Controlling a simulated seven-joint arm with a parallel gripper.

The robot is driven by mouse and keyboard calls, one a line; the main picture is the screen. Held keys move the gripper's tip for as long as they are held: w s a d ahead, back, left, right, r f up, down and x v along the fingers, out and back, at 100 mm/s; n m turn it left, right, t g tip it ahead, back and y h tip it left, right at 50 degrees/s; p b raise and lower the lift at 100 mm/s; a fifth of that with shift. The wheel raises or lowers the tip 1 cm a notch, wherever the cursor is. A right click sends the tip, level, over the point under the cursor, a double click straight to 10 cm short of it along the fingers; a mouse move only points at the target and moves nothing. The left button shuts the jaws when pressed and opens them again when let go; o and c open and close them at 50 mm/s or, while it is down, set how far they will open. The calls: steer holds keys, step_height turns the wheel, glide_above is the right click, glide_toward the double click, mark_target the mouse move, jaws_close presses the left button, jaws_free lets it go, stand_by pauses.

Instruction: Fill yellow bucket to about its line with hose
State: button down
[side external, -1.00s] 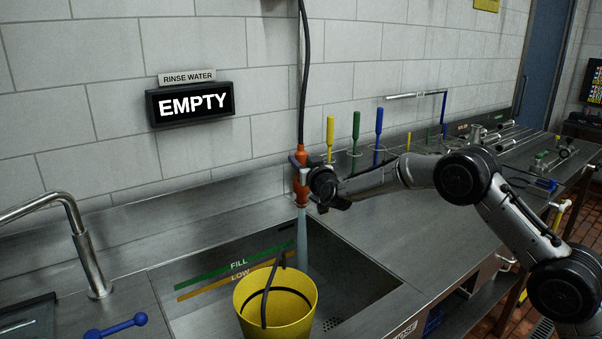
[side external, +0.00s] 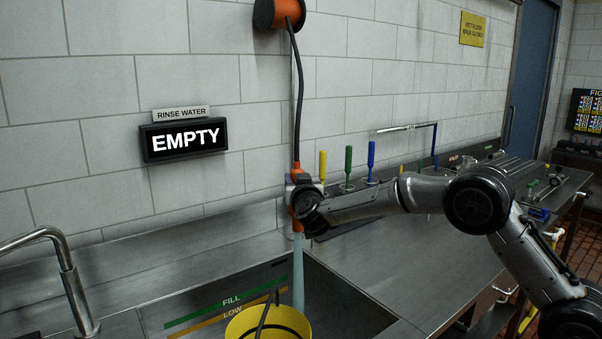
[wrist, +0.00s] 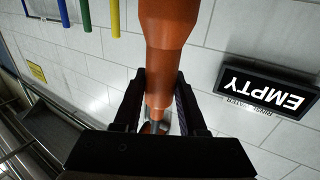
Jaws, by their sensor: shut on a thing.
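The yellow bucket (side external: 268,324) is in the sink at the bottom of the side view, its lower part cut off. A dark curved strip, perhaps its handle, crosses its mouth. I see no water level or line in it. My gripper (side external: 300,199) is shut on the orange hose nozzle (wrist: 164,65), above and slightly right of the bucket. The black hose (side external: 299,95) runs up from it to an orange reel (side external: 279,14). A pale blue stream (side external: 298,272) falls from the nozzle towards the bucket's right rim; I cannot tell whether it enters the bucket.
A wall display (side external: 184,140) reads EMPTY under a RINSE WATER label. A green FILL stripe (side external: 215,308) and a yellow LOW stripe (side external: 205,326) mark the sink wall. A steel faucet (side external: 68,280) is at left. Coloured handles (side external: 347,165) stand right of my gripper.

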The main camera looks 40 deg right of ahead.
steer(key=s+a+f+n+y, duration=0.1)
steer(key=s+a, duration=0.4)
steer(key=a, duration=0.4)
steer(key=s+a+n+t+y, duration=0.1)
steer(key=s+a, duration=0.5)
steer(key=a, duration=0.3)
steer(key=s+a+f+y, duration=0.1)
steer(key=s+a+y, duration=0.1)
steer(key=s+a, duration=0.5)
steer(key=w+d+f, duration=0.2)
steer(key=d, duration=0.8)
steer(key=shift+d+f, duration=0.15)
steer(key=shift+f, duration=0.1)
stand_by(4.2)
